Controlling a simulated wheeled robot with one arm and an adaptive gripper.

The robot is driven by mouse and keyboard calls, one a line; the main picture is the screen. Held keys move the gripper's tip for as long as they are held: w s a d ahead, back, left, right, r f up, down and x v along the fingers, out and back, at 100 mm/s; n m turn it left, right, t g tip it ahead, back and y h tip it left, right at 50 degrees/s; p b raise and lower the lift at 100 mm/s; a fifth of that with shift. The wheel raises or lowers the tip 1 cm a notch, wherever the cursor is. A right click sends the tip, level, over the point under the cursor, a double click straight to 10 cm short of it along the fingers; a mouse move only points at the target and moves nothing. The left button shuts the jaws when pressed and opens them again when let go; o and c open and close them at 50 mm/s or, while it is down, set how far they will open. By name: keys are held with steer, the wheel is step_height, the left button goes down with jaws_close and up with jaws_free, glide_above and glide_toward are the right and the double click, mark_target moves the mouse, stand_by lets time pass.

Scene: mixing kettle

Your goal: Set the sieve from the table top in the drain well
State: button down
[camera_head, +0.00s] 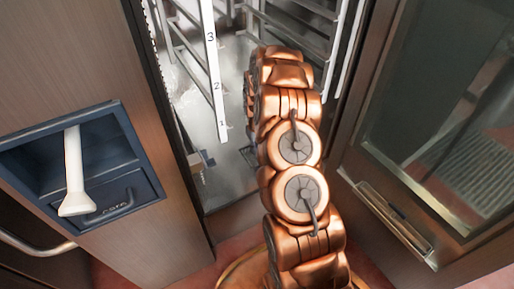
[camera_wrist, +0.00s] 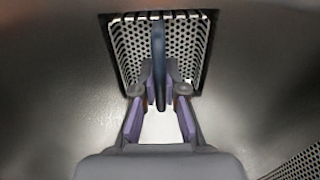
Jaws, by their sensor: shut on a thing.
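In the wrist view the sieve (camera_wrist: 192,40) is a pale metal basket with round holes. It shows within the dark square outline of the drain well (camera_wrist: 207,72) in a smooth metal floor. I cannot tell whether it rests fully down in the well. A dark upright handle (camera_wrist: 158,50) stands over the sieve's middle. My gripper (camera_wrist: 160,88) is shut on this handle between its purple-sided fingers. In the head view my copper arm reaches into the open chamber, and my gripper and the sieve are hidden.
Rack rails (camera_head: 212,65) numbered 1 to 3 stand left of my arm, with more rails behind. The open glass door (camera_head: 395,215) is at the right. A white hand piece (camera_head: 74,170) sits in a blue recess at the left. A perforated panel (camera_wrist: 300,165) shows at the wrist view's lower right.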

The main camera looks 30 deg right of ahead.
steer(key=shift+f, duration=0.15)
steer(key=c, duration=1.5)
jaws_free()
steer(key=o, duration=0.3)
steer(key=shift+o, duration=0.6)
steer(key=o, duration=0.4)
steer(key=shift+r+p, duration=1.45)
steer(key=shift+r, duration=2.1)
steer(key=shift+s, duration=0.15)
